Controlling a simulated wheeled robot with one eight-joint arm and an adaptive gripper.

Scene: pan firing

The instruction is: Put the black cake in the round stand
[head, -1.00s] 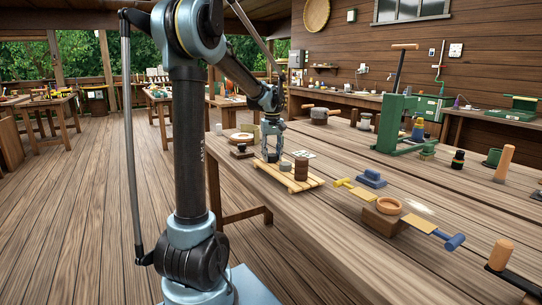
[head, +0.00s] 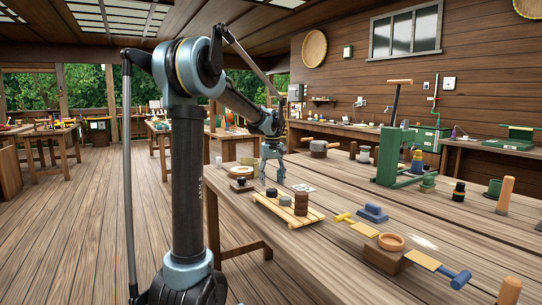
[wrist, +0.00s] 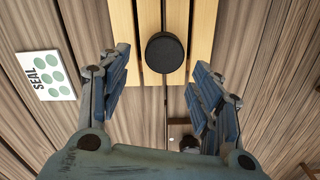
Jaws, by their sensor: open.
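The black cake (head: 271,193) is a small dark disc on the left end of a slatted wooden rack (head: 288,214). In the wrist view the black cake (wrist: 165,53) lies flat on the slats, between the lines of my fingers. My gripper (head: 274,179) is open and empty above that end of the rack, apart from the cake. A round wooden ring (head: 391,242), which may be the round stand, sits on a brown block to the right. Another round wooden piece (head: 240,171) lies on the bench at the left.
A grey cylinder (head: 285,201) and a brown cylinder (head: 301,204) stand on the rack beside the cake. A SEAL card (wrist: 46,78) lies beside the rack. A dark knobbed tool (head: 241,185) stands left of it. A blue-handled tool (head: 460,278) lies by the block.

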